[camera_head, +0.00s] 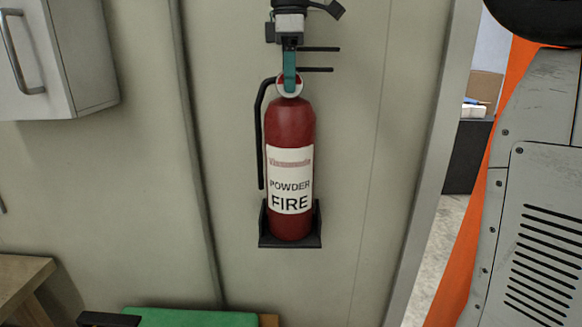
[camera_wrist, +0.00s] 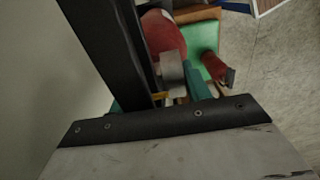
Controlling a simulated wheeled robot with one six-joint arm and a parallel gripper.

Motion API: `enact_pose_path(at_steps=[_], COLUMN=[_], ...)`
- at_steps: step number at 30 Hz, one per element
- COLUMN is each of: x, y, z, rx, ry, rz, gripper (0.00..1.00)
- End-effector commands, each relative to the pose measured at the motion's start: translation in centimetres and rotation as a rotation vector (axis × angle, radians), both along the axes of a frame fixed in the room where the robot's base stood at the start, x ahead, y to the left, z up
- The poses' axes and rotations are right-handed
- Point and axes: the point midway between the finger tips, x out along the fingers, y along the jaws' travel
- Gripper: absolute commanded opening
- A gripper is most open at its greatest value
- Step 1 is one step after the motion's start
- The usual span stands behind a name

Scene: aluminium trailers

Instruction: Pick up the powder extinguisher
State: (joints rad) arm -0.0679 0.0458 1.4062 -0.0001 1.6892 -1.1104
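The powder extinguisher (camera_head: 290,125) is a red cylinder with a white "POWDER FIRE" label. It stands upright in a black wall bracket (camera_head: 290,242), with a black hose down its left side and two thin black levers pointing right at its top. My gripper (camera_head: 290,80) comes down from above, and a teal finger overlaps the extinguisher's neck in front of the levers. The other finger is hidden in the head view. In the wrist view, the red extinguisher top (camera_wrist: 163,35) lies beyond the teal finger, partly behind a broad black bar. Contact and finger gap are unclear.
A grey wall cabinet (camera_head: 85,60) hangs at the upper left. A wooden surface (camera_head: 20,280) is at the lower left, and a green object (camera_head: 190,318) is below the extinguisher. A small red object (camera_wrist: 213,66) shows near green in the wrist view. An opening is on the right.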

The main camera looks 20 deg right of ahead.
Motion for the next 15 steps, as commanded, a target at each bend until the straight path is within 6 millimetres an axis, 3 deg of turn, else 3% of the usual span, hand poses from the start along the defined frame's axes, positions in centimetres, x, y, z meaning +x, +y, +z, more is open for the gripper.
enact_pose_path(at_steps=[15], x=[-0.5], y=[0.2], z=[1.3], rx=[0.000], ry=[-0.010], rz=[0.001], gripper=[0.00])
